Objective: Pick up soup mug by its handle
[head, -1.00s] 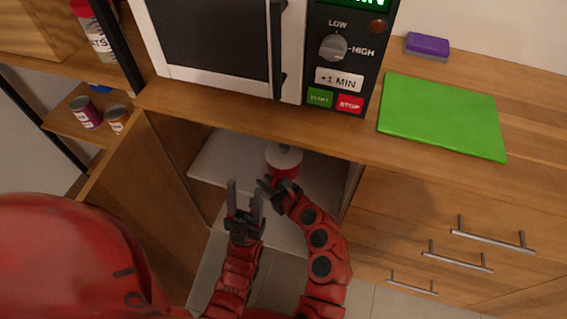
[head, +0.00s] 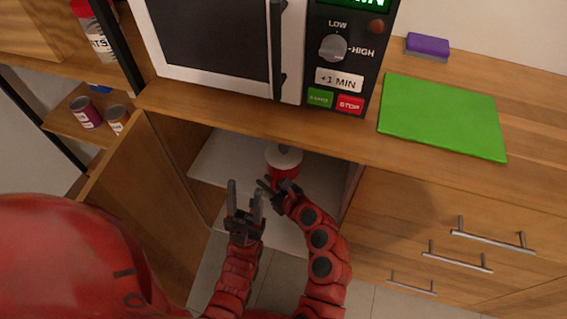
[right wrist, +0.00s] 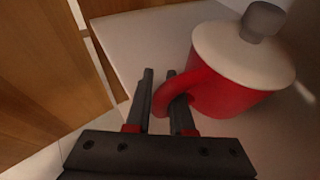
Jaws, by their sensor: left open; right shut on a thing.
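The soup mug (right wrist: 232,80) is red with a white lid and a grey knob. It stands upright on the cabinet shelf below the counter, and its lid and some red show in the head view (head: 284,160). My right gripper (right wrist: 158,80) is shut on the mug's handle (right wrist: 178,90), with a finger on each side of it; in the head view it (head: 268,187) is partly hidden against the mug. My left gripper (head: 246,190) is open and empty, to the left of the right gripper, in front of the cabinet opening.
The white shelf (head: 222,160) has free room left of the mug. An open wooden door (head: 140,195) stands at the left. The counter above carries a microwave (head: 215,45), a green board (head: 443,115) and a purple sponge (head: 428,44). Drawers are at right.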

